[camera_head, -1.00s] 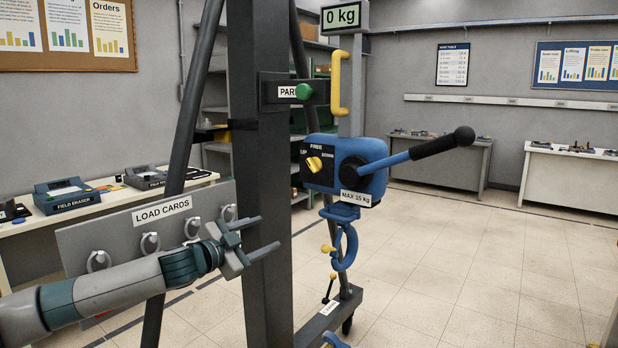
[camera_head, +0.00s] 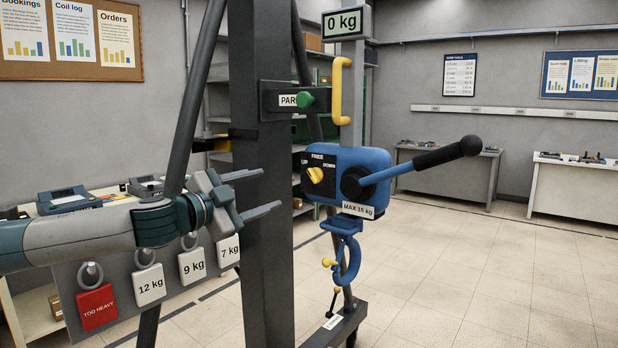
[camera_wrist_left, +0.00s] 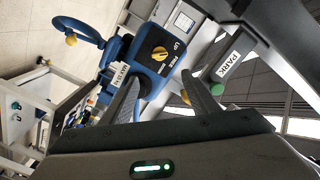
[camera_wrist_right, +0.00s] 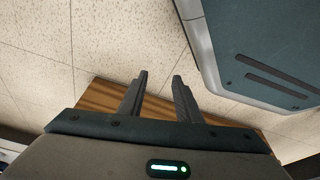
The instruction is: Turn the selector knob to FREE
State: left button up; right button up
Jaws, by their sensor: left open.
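The yellow selector knob (camera_head: 315,174) is on a black plate on the blue hoist box (camera_head: 372,163), with UP at left, FREE on top and DOWN at right. In the left wrist view the knob (camera_wrist_left: 160,53) lies beyond my fingers; it seems turned toward the UP side, though this is hard to read. My left gripper (camera_head: 270,190) is open and empty. In the head view it is left of the knob, in front of the dark post, and apart from the knob. My right gripper (camera_wrist_right: 160,76) is open and empty, and shows only in its wrist view.
A crank lever (camera_head: 425,164) sticks out right of the box. A yellow handle (camera_head: 340,90) and green PARK knob (camera_head: 305,100) are above it. A blue hook (camera_head: 347,262) hangs below. Weight cards (camera_head: 192,264) hang under my left arm. The floor at right is clear.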

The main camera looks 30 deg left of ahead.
jog(key=w+a+r+t+y+p, duration=0.1)
jog(key=w+a+r+t+p, duration=0.3)
jog(key=a+p, duration=0.15)
pick_arm(q)
jog(key=p, duration=0.5)
send_near(312, 175)
jog(key=w, duration=0.3)
jog(key=w+p, duration=0.1)
jog(key=w, duration=0.1)
jog(key=w+p, duration=0.1)
jog(key=w, duration=0.1)
jog(key=shift+w+d, duration=0.3)
jog(key=shift+w, duration=0.4)
pick_arm(e)
jog(key=s+d+f+g, duration=0.1)
jog(key=s+d, duration=0.1)
jog(key=s, duration=0.4)
jog(key=s+d+f+g, duration=0.2)
jog(key=s+d, duration=0.1)
jog(key=s, duration=0.4)
jog(key=s+d+f+g+h, duration=0.1)
jog(key=s+d+g, duration=0.1)
jog(key=s, duration=0.5)
jog(key=shift+d+f, duration=0.15)
jog(key=shift+d, duration=0.3)
jog(key=shift+s, duration=0.1)
pick_arm(q)
jog(key=c, duration=1.1)
jog(key=shift+o, duration=0.3)
